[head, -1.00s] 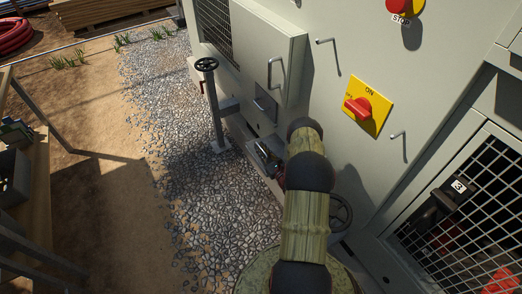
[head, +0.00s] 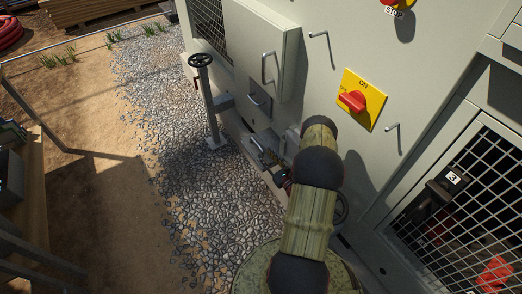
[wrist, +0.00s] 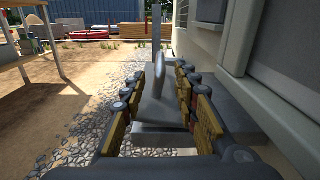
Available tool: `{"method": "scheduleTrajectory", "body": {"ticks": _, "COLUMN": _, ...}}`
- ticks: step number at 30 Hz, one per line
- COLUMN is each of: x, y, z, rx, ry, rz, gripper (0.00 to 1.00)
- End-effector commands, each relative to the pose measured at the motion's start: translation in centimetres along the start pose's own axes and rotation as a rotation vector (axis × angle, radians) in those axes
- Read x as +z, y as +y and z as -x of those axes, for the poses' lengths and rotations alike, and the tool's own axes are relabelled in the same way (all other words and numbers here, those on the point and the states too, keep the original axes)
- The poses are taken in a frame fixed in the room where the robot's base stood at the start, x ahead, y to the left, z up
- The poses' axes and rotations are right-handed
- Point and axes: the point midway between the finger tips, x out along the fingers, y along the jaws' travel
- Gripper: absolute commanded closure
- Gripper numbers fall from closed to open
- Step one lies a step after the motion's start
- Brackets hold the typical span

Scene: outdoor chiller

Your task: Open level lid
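A small grey lid (head: 259,110) with a metal bar handle (head: 257,100) is low on the pale cabinet in the head view, below the larger box door. It looks shut. My gripper (head: 267,158) is below and nearer than this lid, close to the cabinet's foot, and partly hidden by my arm. In the wrist view my gripper (wrist: 158,115) is open, with yellow-padded fingers on both sides. A grey plate with an upright handle loop (wrist: 159,62) shows between the fingers, ahead of them. I see no contact with it.
A post with a black handwheel (head: 200,61) stands left of the lid. A box door with a handle (head: 262,50), hooks and a red switch on a yellow plate (head: 361,99) are on the cabinet. Gravel (head: 175,130) on the left is clear.

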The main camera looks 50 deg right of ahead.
Motion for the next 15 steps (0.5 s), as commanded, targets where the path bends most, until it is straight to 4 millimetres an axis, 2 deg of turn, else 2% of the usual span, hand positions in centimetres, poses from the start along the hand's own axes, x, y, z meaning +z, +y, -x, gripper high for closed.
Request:
{"method": "scheduleTrajectory", "body": {"ticks": 3, "x": 0.0, "y": -0.1, "z": 1.7, "rx": -0.003, "ry": 0.0, "rz": -0.001, "gripper": 0.7}}
{"method": "scheduleTrajectory", "body": {"ticks": 6, "x": 0.0, "y": 0.0, "z": 2.5, "rx": 0.0, "ry": 0.0, "rz": 0.0, "gripper": 0.7}}
{"method": "scheduleTrajectory", "body": {"ticks": 15, "x": 0.0, "y": 0.0, "z": 3.0, "rx": 0.0, "ry": 0.0, "rz": 0.0, "gripper": 0.7}}
